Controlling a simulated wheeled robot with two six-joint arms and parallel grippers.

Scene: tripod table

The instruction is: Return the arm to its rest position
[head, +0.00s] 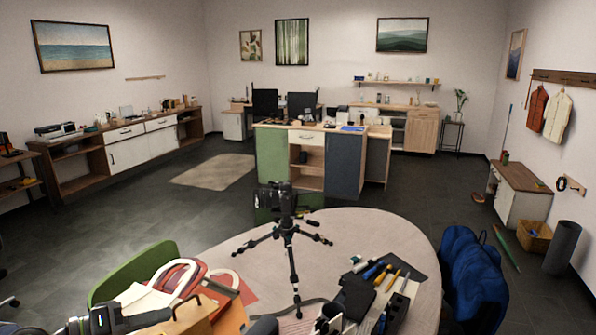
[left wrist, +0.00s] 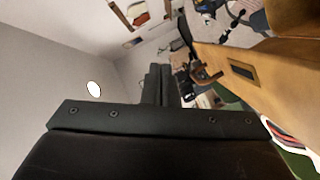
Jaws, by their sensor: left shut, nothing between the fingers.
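My left gripper (head: 168,314) comes in at the lower left of the head view, pointing right beside a wooden box. It is shut with nothing in it. In the left wrist view its dark fingers (left wrist: 158,72) lie together, with the wooden box (left wrist: 262,75) with a slot close on their right. My right gripper is not in view.
A tripod (head: 290,240) with a black camera stands on the round table (head: 375,225). Tools (head: 380,275) lie at its right. A red and white bag (head: 180,277) and the wooden box (head: 195,317) crowd the left.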

